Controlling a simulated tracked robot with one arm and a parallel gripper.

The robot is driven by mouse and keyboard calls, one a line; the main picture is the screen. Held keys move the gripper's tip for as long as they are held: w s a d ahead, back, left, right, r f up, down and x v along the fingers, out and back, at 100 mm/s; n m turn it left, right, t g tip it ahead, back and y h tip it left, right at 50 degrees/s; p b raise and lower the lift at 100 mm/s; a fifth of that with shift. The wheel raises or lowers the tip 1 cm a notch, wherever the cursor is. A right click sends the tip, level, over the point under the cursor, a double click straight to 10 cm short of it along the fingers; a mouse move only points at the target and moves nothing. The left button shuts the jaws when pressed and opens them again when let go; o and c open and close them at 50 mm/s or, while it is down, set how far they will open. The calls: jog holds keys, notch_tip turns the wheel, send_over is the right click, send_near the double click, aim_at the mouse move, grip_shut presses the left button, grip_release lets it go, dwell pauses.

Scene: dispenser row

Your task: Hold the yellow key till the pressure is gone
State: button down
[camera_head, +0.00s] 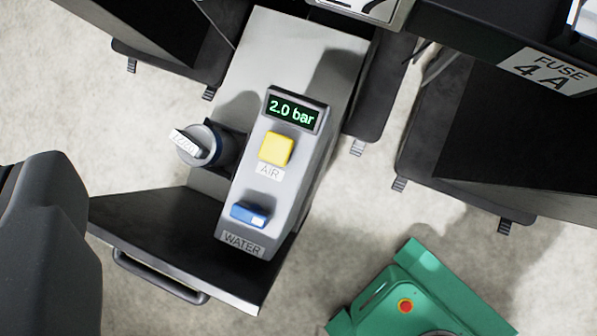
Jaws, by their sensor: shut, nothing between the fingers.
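The yellow key (275,149) is a square button on the sloped grey panel (290,190), above a label reading AIR. Nothing covers or touches it. The display (293,114) above it reads 2.0 bar in green. A blue key (249,214) with a small white mark sits lower on the same panel, above a label reading WATER (243,244). My gripper's fingers do not show in this view.
A round fitting with a white tilted handle or tag (188,143) stands left of the panel. A drawer-like dark front with a bar handle (160,278) lies below. Dark cabinets stand around, one labelled FUSE 4 A (548,72). Bare floor (350,235) shows at lower right.

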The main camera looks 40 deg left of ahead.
jog(key=m+g+b, duration=0.1)
jog(key=m, duration=0.1)
send_over(283, 157)
notch_tip(283, 157, down, 10)
jog(key=shift+f, duration=0.1)
notch_tip(283, 157, down, 7)
jog(key=b, duration=0.3)
jog(key=shift+f, duration=0.8)
jog(key=shift+f, duration=0.9)
dwell(4.0)
jog(key=shift+r, duration=0.1)
jog(key=shift+r+p, duration=0.5)
jog(key=shift+r, duration=0.35)
